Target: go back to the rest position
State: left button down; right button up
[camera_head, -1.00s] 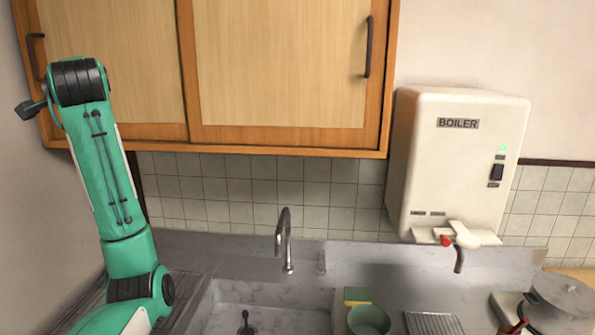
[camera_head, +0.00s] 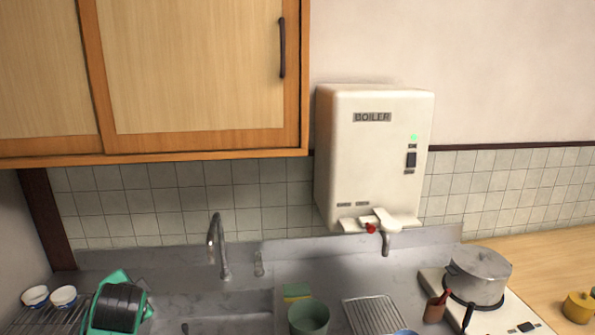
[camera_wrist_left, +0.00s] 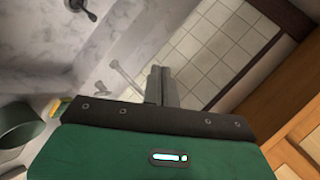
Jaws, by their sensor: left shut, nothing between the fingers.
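In the left wrist view my left gripper (camera_wrist_left: 161,86) shows its two grey fingers close together with nothing between them. It points toward the tap and the tiled wall and touches neither as far as I can see. In the head view only a green and black part of my left arm shows, low at the left over the sink area; the gripper itself is not visible there. My right gripper is in neither view.
The sink has a curved tap (camera_head: 217,245). A green cup (camera_head: 308,318), a wire rack (camera_head: 374,314) and a pot (camera_head: 479,276) stand right of it. A boiler (camera_head: 372,160) hangs on the wall beside a wooden cabinet (camera_head: 200,70). Two small bowls (camera_head: 63,297) sit at left.

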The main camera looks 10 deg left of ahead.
pick_arm(q)
jog(key=s+d+f+n+g+h, duration=0.1)
jog(key=s+d+f+h, duration=0.1)
jog(key=s+d+f, duration=0.45)
jog(key=s+d+f+n+g+h, duration=0.15)
jog(key=s+d+f, duration=0.25)
jog(key=s+f, duration=0.45)
jog(key=s+d+f+n+g+h, duration=0.1)
jog(key=s+d+f+g+h, duration=0.1)
jog(key=s+d+f, duration=0.45)
jog(key=s+d+f+n+g+h, duration=0.1)
jog(key=s+d+f, duration=0.15)
jog(key=s, duration=0.65)
notch_tip(320, 180, down, 30)
jog(key=g, duration=0.2)
jog(key=s+a+f, duration=0.3)
jog(key=s+f, duration=1.6)
jog(key=shift+s+f+g, duration=0.2)
jog(key=shift+f+g, duration=0.15)
jog(key=shift+g, duration=0.1)
